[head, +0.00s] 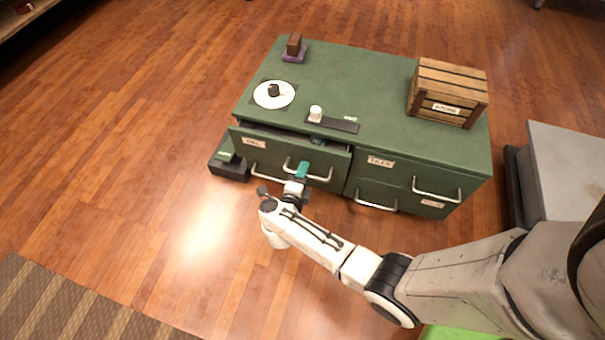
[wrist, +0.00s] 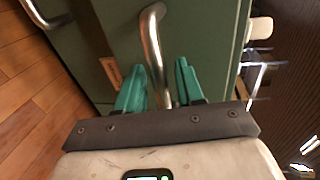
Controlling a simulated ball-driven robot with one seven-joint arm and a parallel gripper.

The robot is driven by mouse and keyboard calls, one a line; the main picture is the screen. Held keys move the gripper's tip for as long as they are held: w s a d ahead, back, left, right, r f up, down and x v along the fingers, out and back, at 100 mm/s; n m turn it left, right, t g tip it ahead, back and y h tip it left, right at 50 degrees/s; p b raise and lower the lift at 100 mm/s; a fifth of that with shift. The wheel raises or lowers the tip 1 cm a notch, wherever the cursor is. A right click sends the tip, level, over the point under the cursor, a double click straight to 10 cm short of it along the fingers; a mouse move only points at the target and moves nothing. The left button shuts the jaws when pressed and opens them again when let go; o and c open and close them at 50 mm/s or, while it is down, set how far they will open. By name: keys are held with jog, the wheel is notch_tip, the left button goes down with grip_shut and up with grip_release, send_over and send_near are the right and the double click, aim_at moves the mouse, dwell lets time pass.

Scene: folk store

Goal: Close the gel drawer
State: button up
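The gel drawer (head: 328,161) is the upper left drawer of the green cabinet (head: 375,85). It stands partly open, with a dark gap behind its top edge. Its pale label (head: 254,142) is too small to read surely. My gripper (head: 301,171) is at the drawer's curved metal handle (head: 320,178). In the wrist view, the teal fingers of my gripper (wrist: 160,88) stand apart on either side of the handle (wrist: 152,45). Gaps show between the handle and the fingers, so the gripper looks open. The drawer front (wrist: 205,30) is close ahead. The drawer's inside is mostly hidden.
A wooden crate (head: 447,92), a white dial (head: 274,94), a slider with a white knob (head: 316,114) and a purple-based block (head: 294,50) are on the cabinet top. A dark box (head: 229,168) sits at its left. A grey block (head: 565,175) stands right. Floor at left is clear.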

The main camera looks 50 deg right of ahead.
jog(key=shift+c, duration=0.4)
grip_shut()
jog(key=shift+r+b+x, duration=0.2)
jog(key=shift+x, duration=0.85)
jog(key=shift+r+b+x, duration=0.15)
jog(key=shift+r+x, duration=0.1)
jog(key=shift+x, duration=0.8)
jog(key=shift+w+d, duration=0.1)
jog(key=shift+o, duration=0.4)
grip_release()
jog(key=shift+d, duration=0.15)
